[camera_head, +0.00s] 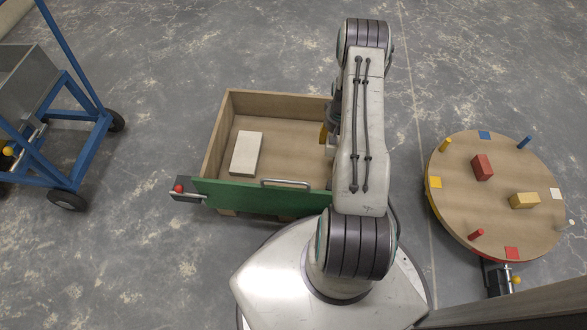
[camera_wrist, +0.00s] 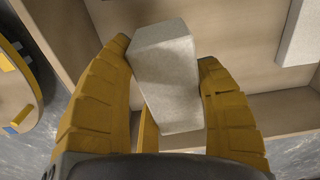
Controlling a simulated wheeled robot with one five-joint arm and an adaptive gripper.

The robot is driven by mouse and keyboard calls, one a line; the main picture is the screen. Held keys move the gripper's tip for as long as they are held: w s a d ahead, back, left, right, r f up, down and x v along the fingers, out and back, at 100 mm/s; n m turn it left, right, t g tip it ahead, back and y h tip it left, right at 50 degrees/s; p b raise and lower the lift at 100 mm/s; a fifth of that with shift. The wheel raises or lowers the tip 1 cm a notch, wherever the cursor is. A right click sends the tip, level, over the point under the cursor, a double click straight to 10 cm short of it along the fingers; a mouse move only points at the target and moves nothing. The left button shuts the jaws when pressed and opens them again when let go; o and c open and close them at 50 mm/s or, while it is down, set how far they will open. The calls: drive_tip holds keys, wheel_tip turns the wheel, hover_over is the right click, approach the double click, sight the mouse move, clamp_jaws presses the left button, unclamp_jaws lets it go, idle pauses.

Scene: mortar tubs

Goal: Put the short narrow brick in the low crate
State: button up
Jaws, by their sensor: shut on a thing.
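My gripper (camera_wrist: 164,51) is shut on a pale grey short narrow brick (camera_wrist: 168,90), which sits tilted between the two yellow fingers in the wrist view. The low crate (camera_head: 262,194) is a shallow wooden box with a green front and a metal handle. The crate's wooden floor and walls (camera_wrist: 275,112) show behind the held brick in the wrist view. I cannot tell the brick's height above the floor.
Another pale brick (camera_head: 246,153) lies flat in the crate's left part; it also shows in the wrist view (camera_wrist: 303,35). A round table (camera_head: 500,205) with red and yellow blocks and pegs stands right. A blue trolley (camera_head: 83,158) with a metal tub (camera_head: 28,85) stands left.

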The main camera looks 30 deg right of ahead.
wheel_tip(320, 180, down, 6)
drive_tip(key=s+d+b, duration=0.2)
drive_tip(key=s+b, duration=0.1)
drive_tip(key=b, duration=0.5)
hover_over(311, 164)
drive_tip(key=shift+m, duration=0.4)
drive_tip(key=f, duration=0.7)
drive_tip(key=shift+s+d+f, duration=0.25)
drive_tip(key=shift+s+d, duration=0.1)
drive_tip(key=shift+s, duration=0.05)
drive_tip(key=shift+w+a+f, duration=0.25)
drive_tip(key=shift+w+a, duration=0.1)
drive_tip(key=shift+w, duration=0.15)
drive_tip(key=shift+f+b, duration=1.3)
drive_tip(key=shift+f, duration=0.7)
drive_tip(key=shift+f, duration=0.15)
drive_tip(key=o, duration=1.3)
drive_tip(key=shift+c, duration=0.2)
